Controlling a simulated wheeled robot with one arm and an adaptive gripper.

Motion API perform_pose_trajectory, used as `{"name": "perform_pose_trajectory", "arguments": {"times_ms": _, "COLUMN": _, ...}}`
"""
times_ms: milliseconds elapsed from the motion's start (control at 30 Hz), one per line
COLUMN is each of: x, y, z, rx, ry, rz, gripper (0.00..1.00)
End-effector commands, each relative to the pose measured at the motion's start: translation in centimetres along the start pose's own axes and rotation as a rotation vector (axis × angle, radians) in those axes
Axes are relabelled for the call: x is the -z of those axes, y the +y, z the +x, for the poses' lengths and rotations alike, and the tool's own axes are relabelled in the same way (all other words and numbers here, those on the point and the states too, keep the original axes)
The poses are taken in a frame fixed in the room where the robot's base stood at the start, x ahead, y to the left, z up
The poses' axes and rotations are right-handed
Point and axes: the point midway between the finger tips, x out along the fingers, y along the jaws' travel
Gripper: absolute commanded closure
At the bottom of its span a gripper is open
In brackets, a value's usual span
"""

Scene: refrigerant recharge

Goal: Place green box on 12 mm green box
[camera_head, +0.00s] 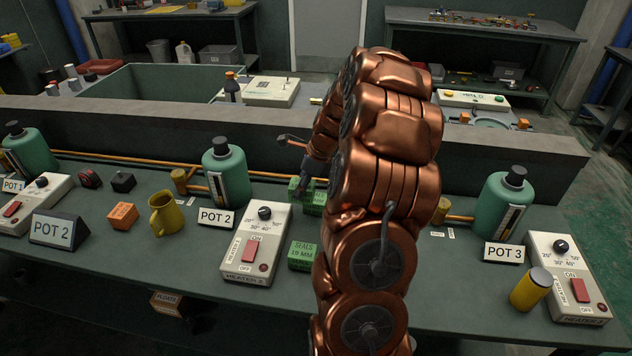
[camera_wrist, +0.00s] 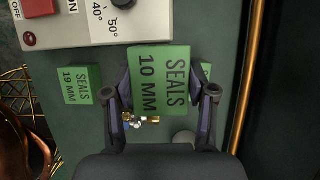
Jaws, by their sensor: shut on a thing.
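My gripper (camera_wrist: 159,98) is shut on a green box labelled "SEALS 10 MM" (camera_wrist: 161,72), one finger on each side. Another green box (camera_wrist: 207,70) shows only as a strip behind the held one in the wrist view. Its label is hidden, so I cannot tell whether it reads 12 mm, or whether the two boxes touch. In the head view, green box faces (camera_head: 313,203) show at my gripper, partly behind my arm. A green "SEALS 19 MM" box (camera_head: 302,255) stands apart on the bench, also in the wrist view (camera_wrist: 81,85).
A heater (camera_head: 254,243) with a red switch stands left of the 19 mm box. A teal pot (camera_head: 226,172) with a "POT 2" sign (camera_head: 215,217) is behind it. A copper pipe (camera_wrist: 250,75) runs along the bench back. A yellow jug (camera_head: 166,214) stands further left.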

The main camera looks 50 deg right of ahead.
Motion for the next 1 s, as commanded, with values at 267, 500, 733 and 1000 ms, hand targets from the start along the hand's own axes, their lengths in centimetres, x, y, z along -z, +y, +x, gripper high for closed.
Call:
{"name": "perform_pose_trajectory", "arguments": {"times_ms": 267, "x": 2.1, "y": -3.9, "z": -0.6, "rx": 0.001, "ry": 0.001, "rz": 0.001, "gripper": 0.78}}
{"name": "perform_pose_trajectory", "arguments": {"times_ms": 500, "x": 3.0, "y": -5.2, "z": -0.6, "rx": -0.001, "ry": 0.001, "rz": 0.001, "gripper": 0.78}}
{"name": "perform_pose_trajectory", "arguments": {"times_ms": 733, "x": 3.6, "y": -5.1, "z": 0.9, "rx": -0.005, "ry": 0.001, "rz": 0.001, "gripper": 0.78}}
{"name": "perform_pose_trajectory", "arguments": {"times_ms": 1000, "x": 4.3, "y": -5.2, "z": 2.7, "rx": -0.001, "ry": 0.001, "rz": 0.0, "gripper": 0.78}}
